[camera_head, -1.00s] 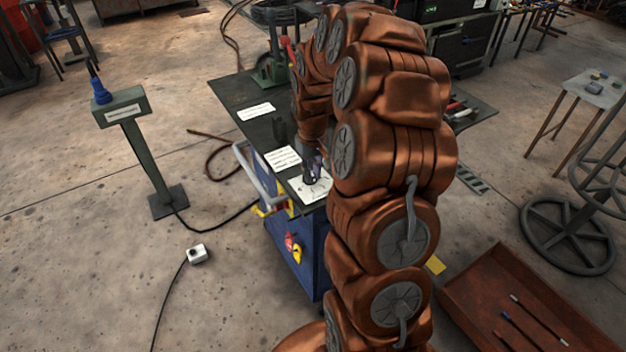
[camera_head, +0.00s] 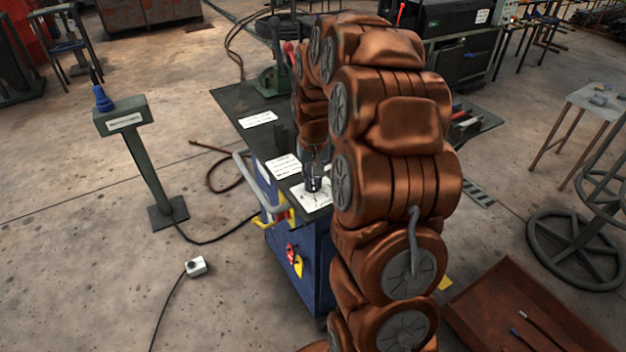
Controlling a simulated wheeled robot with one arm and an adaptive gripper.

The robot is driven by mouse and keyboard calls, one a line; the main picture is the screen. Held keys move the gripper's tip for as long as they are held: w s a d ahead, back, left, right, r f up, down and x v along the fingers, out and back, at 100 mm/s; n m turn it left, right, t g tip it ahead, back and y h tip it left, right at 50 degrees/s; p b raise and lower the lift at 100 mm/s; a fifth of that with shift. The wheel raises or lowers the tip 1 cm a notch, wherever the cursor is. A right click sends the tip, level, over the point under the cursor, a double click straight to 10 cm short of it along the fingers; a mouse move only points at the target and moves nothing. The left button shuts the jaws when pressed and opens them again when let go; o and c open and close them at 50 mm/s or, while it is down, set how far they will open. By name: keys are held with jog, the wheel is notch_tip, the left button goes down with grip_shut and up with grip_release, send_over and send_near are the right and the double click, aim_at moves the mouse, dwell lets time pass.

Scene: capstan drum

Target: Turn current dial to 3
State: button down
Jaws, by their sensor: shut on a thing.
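The current dial sits on a white marked plate (camera_head: 322,200) at the near left corner of the dark bench top of a blue cabinet (camera_head: 308,262). My gripper (camera_head: 313,186) points down onto this plate and is shut on the dial. The dial's knob is mostly hidden by the fingers. The marks on the plate are too small to read, so I cannot tell which number the dial points to.
White label cards (camera_head: 283,167) lie on the bench top (camera_head: 240,100). A grey handle rail (camera_head: 258,185) runs along its left edge. A green post with a blue plug (camera_head: 103,98) stands left. A red-brown tray (camera_head: 500,295) is at lower right.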

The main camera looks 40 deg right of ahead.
aim_at(313, 182)
jog(key=c, duration=1.1)
grip_release()
jog(key=shift+r, duration=0.1)
jog(key=shift+r, duration=5.95)
